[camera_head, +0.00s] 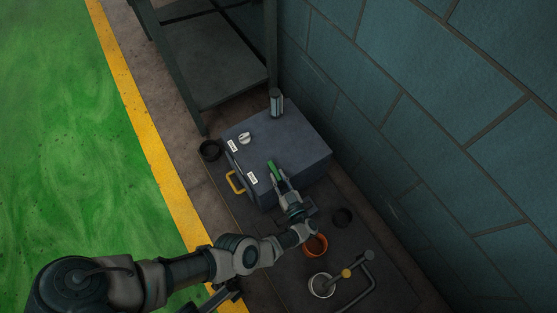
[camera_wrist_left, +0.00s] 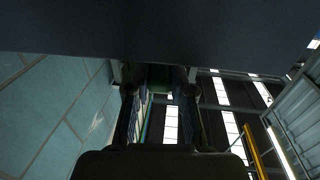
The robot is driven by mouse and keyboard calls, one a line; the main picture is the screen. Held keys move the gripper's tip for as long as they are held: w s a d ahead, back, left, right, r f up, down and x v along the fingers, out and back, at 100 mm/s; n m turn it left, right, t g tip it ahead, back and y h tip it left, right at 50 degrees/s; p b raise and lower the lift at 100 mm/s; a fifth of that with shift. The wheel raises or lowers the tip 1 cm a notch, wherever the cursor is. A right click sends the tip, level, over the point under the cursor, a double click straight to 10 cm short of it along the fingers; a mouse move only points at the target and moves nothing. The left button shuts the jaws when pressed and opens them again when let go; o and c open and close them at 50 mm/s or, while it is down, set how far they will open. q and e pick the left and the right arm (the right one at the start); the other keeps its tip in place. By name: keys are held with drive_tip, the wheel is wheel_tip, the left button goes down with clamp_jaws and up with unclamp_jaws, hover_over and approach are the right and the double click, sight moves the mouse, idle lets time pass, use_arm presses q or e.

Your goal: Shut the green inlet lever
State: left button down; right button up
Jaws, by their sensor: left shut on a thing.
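The green inlet lever (camera_head: 275,171) sticks up on the top of a dark blue-grey box (camera_head: 301,144), near its front edge. My left gripper (camera_head: 283,184) is at the lever and shut on it. In the left wrist view the two fingers (camera_wrist_left: 158,88) reach up to a green piece (camera_wrist_left: 159,78) between their tips, just below the dark face of the box (camera_wrist_left: 160,28). The lever's lower end is hidden by the fingers.
The box also carries a white knob (camera_head: 245,138), a grey cylinder (camera_head: 276,102) and a yellow handle (camera_head: 236,182). An orange cup (camera_head: 316,245) and a pipe with a yellow fitting (camera_head: 346,273) stand close to my left arm. A block wall (camera_head: 440,130) bounds the right. A metal rack (camera_head: 215,60) stands behind.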

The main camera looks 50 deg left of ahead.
sight(279, 177)
use_arm(q)
drive_tip(key=shift+w, duration=0.15)
drive_tip(key=c, duration=1)
unclamp_jaws()
drive_tip(key=shift+f, duration=0.1)
drive_tip(key=shift+a+r, duration=0.1)
drive_tip(key=shift+r, duration=0.4)
wheel_tip(279, 177, up, 9)
drive_tip(key=shift+f, duration=0.1)
